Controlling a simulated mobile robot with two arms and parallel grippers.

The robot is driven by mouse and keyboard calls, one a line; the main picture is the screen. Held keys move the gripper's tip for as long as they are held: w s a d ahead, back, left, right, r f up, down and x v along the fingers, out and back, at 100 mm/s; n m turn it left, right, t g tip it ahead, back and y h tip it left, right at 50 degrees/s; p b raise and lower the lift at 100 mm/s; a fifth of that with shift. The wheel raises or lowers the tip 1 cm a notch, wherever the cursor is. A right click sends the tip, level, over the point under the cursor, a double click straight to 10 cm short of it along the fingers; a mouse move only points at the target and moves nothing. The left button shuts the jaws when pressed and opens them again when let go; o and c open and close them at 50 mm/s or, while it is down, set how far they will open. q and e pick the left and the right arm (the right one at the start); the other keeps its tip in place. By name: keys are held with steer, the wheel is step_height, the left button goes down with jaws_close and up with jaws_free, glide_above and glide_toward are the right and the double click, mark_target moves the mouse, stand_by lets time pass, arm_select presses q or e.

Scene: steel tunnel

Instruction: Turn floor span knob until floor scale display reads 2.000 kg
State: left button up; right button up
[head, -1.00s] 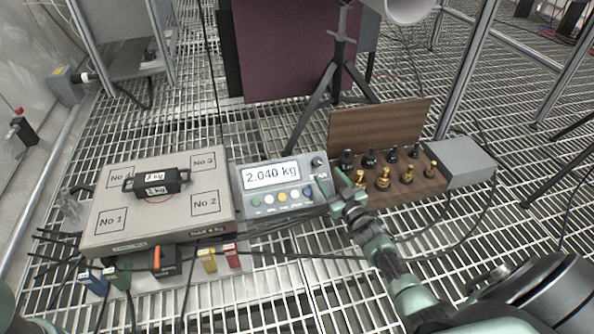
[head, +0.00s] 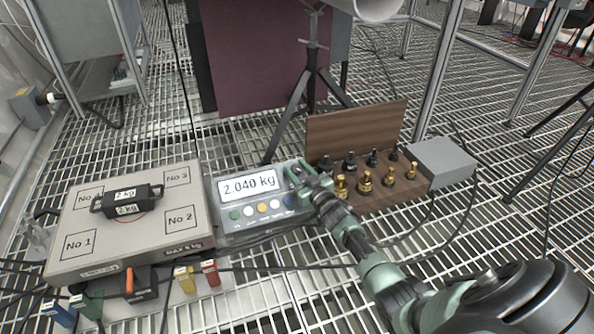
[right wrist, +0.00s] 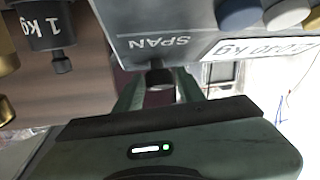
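The floor scale display (head: 250,184) is a grey box with several coloured buttons and reads 2.040 kg. In the right wrist view, part of its reading panel (right wrist: 266,47) shows upside down, beside the word SPAN. The dark span knob (right wrist: 159,78) sticks out near that word. My right gripper (head: 299,174) is at the box's upper right corner and hides the knob in the head view. In the right wrist view its green fingers (right wrist: 160,88) stand on either side of the knob; whether they press on it is unclear. My left gripper is out of view.
The scale platform (head: 85,222) at left carries a black 2 kg weight (head: 127,200). A wooden case (head: 355,132) with several brass and black weights stands right of the display, beside a grey box (head: 441,163). A tripod (head: 310,80) stands behind. Cables cross the grating.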

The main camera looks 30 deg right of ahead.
jaws_close()
steer(key=n+y, duration=0.2)
steer(key=shift+d+n, duration=0.15)
steer(key=shift+n, duration=0.15)
steer(key=shift+n+g+y, duration=0.4)
steer(key=shift+n+y, duration=0.6)
steer(key=n+g+y+b, duration=0.1)
steer(key=n+y, duration=0.1)
steer(key=n, duration=0.1)
steer(key=shift+f+y, duration=0.1)
steer(key=shift+y, duration=0.2)
steer(key=shift+n+g+y+b, duration=1.3)
steer(key=shift+n+g, duration=0.1)
steer(key=shift+n, duration=0.6)
